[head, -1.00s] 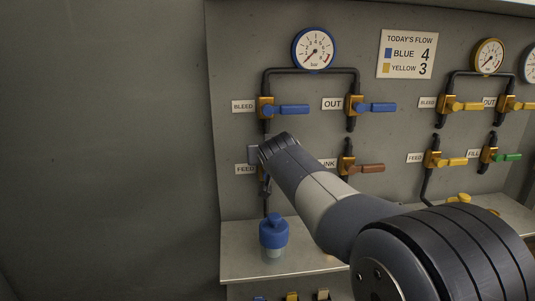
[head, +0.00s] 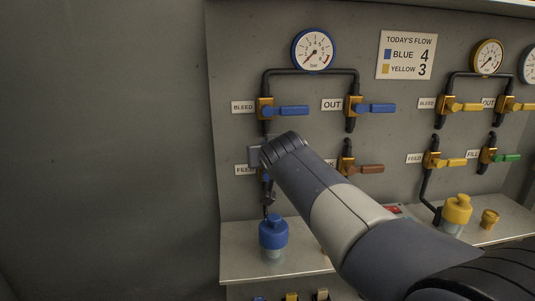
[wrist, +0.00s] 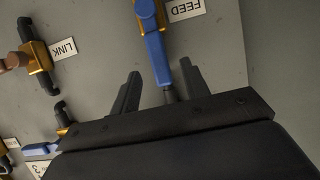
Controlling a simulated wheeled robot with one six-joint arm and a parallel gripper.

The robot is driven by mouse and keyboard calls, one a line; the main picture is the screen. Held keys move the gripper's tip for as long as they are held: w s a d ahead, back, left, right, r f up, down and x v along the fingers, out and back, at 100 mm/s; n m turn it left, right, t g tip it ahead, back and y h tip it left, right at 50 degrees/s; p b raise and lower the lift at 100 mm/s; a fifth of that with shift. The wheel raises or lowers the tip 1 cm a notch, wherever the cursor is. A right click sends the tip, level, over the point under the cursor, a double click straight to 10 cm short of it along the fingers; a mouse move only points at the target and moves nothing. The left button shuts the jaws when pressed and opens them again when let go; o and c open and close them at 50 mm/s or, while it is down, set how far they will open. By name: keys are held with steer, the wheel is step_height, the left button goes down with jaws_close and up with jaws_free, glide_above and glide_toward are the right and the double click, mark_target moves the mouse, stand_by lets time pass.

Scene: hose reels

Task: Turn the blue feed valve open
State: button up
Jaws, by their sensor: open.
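The blue feed valve shows in the wrist view as a gold body with a blue handle (wrist: 156,52), near the FEED label (wrist: 185,9). The handle runs roughly in line with the dark pipe that shows past its end. My gripper (wrist: 160,88) is open, its two dark fingers apart, with the handle's end between them in the picture; I cannot tell whether they touch it.
A blue-capped bottle (head: 273,234) stands on the shelf (head: 240,262) just below my gripper. The brown-handled link valve (head: 368,169) is to the right, and the blue bleed valve (head: 292,110) is above. A yellow-capped bottle (head: 457,210) stands farther right. The wall at left is bare.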

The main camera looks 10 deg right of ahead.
steer(key=v, duration=0.5)
steer(key=shift+w, duration=0.1)
steer(key=x, duration=1)
steer(key=shift+w+f, duration=0.2)
steer(key=shift+w, duration=0.1)
